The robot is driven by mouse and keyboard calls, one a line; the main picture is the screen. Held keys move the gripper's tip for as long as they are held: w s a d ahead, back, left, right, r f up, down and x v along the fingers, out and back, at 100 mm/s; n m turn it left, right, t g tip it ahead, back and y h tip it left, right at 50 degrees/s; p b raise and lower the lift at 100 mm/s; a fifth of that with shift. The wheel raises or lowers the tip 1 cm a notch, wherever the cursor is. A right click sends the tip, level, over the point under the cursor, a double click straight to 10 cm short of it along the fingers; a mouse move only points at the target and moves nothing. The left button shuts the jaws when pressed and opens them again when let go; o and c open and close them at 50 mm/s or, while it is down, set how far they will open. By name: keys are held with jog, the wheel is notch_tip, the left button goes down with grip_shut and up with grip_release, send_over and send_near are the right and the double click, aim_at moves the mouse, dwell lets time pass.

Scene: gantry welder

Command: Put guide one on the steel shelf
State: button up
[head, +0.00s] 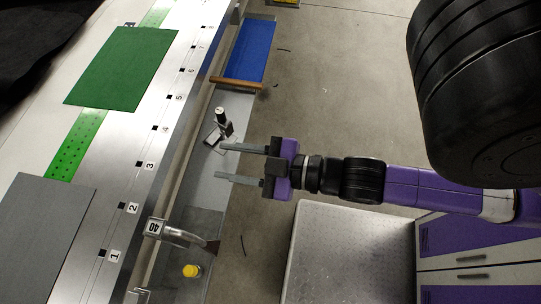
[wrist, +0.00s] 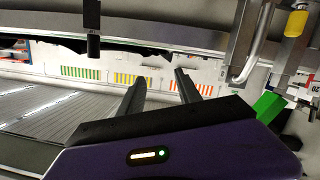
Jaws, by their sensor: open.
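Nothing shows between the fingers. In the wrist view my gripper's fingers (wrist: 158,88) are apart and empty.
The numbered rail (head: 140,165) runs along the left. Concrete floor (head: 330,80) is open on the right.

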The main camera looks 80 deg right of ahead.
jog(key=s+a+m+g, duration=0.1)
jog(key=s+a+m, duration=0.2)
jog(key=s+a, duration=0.2)
jog(key=s, duration=0.3)
jog(key=shift+s+f+m+y, duration=0.25)
jog(key=shift+s+m+y, duration=0.05)
jog(key=shift+s, duration=0.1)
jog(key=shift+c, duration=0.5)
